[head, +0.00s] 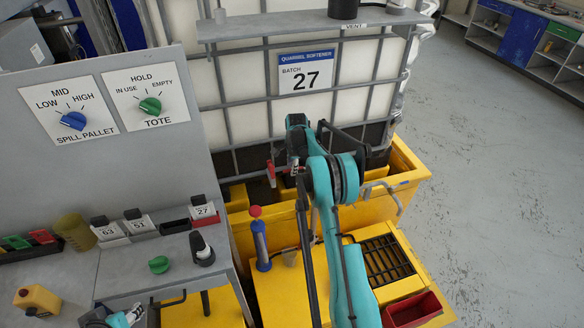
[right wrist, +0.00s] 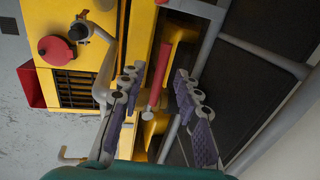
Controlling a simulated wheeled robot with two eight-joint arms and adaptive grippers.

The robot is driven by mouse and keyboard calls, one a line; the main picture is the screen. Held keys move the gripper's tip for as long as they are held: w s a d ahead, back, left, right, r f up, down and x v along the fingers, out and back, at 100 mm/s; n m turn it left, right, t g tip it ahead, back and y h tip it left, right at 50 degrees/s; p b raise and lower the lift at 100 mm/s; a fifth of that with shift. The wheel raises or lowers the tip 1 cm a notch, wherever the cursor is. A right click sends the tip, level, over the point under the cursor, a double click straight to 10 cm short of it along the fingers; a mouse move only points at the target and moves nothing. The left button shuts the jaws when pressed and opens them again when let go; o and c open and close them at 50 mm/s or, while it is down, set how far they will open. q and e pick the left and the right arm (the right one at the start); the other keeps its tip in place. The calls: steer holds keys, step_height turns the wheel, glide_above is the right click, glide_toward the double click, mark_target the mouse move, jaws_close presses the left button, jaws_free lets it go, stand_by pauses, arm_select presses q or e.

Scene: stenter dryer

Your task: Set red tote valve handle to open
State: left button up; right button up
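The red valve handle (head: 271,173) stands roughly upright at the low front of the caged white tote (head: 350,62), just left of my right gripper (head: 294,160). In the right wrist view, the red handle (right wrist: 158,78) shows between the two spread fingers of my right gripper (right wrist: 159,76), with gaps on both sides. That gripper is open and empty; whether the handle lies at fingertip depth is unclear. The valve body is mostly hidden. Part of my left gripper (head: 124,317) shows at the bottom left edge; its fingers are not clear.
The yellow spill pallet (head: 408,174) surrounds the tote base. A blue pump with a red knob (head: 260,243) and a red bin (head: 412,309) stand in front. A grey panel with blue and green dials (head: 150,106) stands left. Floor at right is clear.

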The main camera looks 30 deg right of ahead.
steer(key=shift+f, duration=0.1)
jaws_close()
steer(key=shift+s, duration=0.15)
steer(key=s+d+n+g+y+b, duration=0.1)
steer(key=s+d+n+y+b, duration=0.1)
steer(key=s+n, duration=0.6)
steer(key=shift+s+d+n+y+b, duration=0.35)
steer(key=shift+d+n+b, duration=0.75)
steer(key=shift+n, duration=2.4)
steer(key=shift+d, duration=0.3)
